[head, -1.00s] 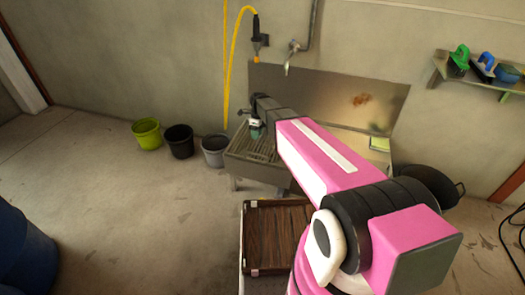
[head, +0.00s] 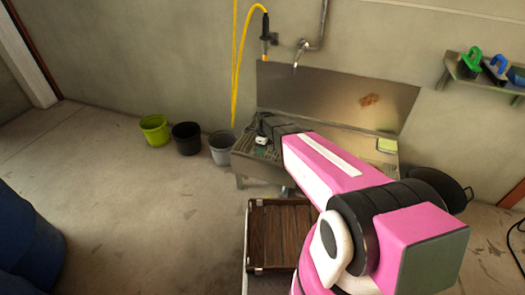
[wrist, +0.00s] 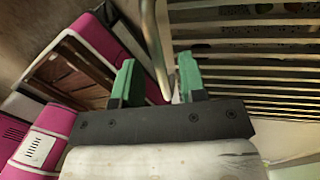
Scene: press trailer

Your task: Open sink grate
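The slatted metal sink grate (head: 243,146) lies on the sink at the wall, partly hidden behind my arm in the head view. Its parallel slats (wrist: 255,58) fill the upper right of the wrist view. My gripper (head: 262,143) is low over the grate, near its front, in the head view. In the wrist view my gripper (wrist: 158,80) is open, its green fingertips apart. A thin metal bar or edge (wrist: 152,40) runs down into view between the fingers. I cannot tell whether a finger touches it.
A steel splashback (head: 330,95) and tap (head: 300,50) are behind the sink. Green (head: 155,129), black (head: 187,138) and grey (head: 222,148) buckets stand left of it. A brown slatted tray (head: 283,235) is in front. A sponge (head: 387,146) lies to the right.

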